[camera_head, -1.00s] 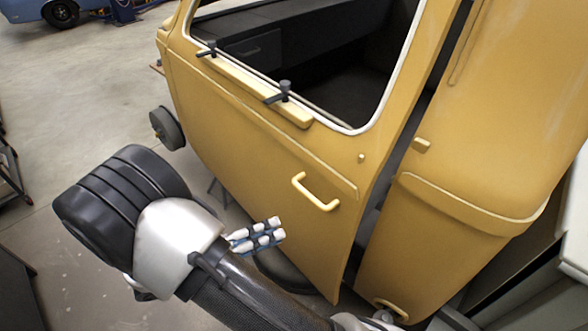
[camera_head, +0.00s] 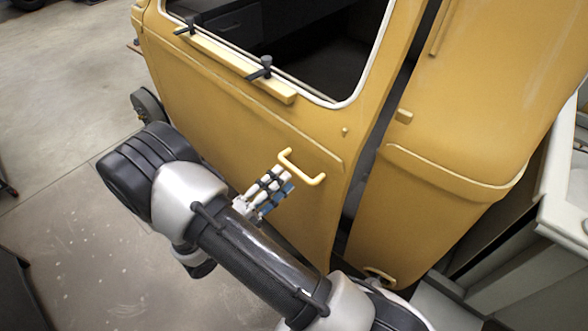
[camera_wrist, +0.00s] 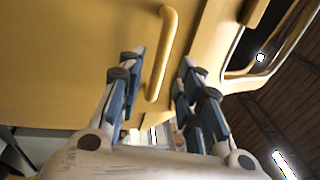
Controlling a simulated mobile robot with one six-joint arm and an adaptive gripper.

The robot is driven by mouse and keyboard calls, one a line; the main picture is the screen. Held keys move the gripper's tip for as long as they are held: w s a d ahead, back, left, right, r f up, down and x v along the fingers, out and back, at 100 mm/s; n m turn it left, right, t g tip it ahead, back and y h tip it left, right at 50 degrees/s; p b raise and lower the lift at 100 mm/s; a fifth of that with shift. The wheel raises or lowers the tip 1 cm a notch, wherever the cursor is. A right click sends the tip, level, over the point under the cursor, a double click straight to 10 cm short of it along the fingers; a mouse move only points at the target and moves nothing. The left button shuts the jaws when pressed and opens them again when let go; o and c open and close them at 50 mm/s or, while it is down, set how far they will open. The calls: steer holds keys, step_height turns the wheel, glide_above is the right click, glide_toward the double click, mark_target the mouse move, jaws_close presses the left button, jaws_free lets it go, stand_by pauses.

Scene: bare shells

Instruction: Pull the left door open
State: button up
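The yellow left door (camera_head: 230,130) is on the side of a yellow vehicle shell. A dark gap shows between its right edge and the panel behind it, so it stands slightly ajar. Its yellow bar handle (camera_head: 302,170) is low on the right half. My gripper (camera_head: 278,183) is just below and left of the handle. In the wrist view the handle (camera_wrist: 163,60) runs up between the two spread fingers of my gripper (camera_wrist: 160,64), with space visible on both sides. The fingers are open and not closed on it. Depth to the handle is hard to judge.
A yellow rail with two dark knobs (camera_head: 240,66) runs below the door's window. The yellow rear body panel (camera_head: 440,130) stands right of the gap. A pale cabinet (camera_head: 565,215) is at the far right. Open floor (camera_head: 60,220) lies left.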

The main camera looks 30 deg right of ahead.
mark_target(294, 167)
steer(key=shift+x, duration=2.75)
steer(key=shift+c, duration=0.5)
jaws_close()
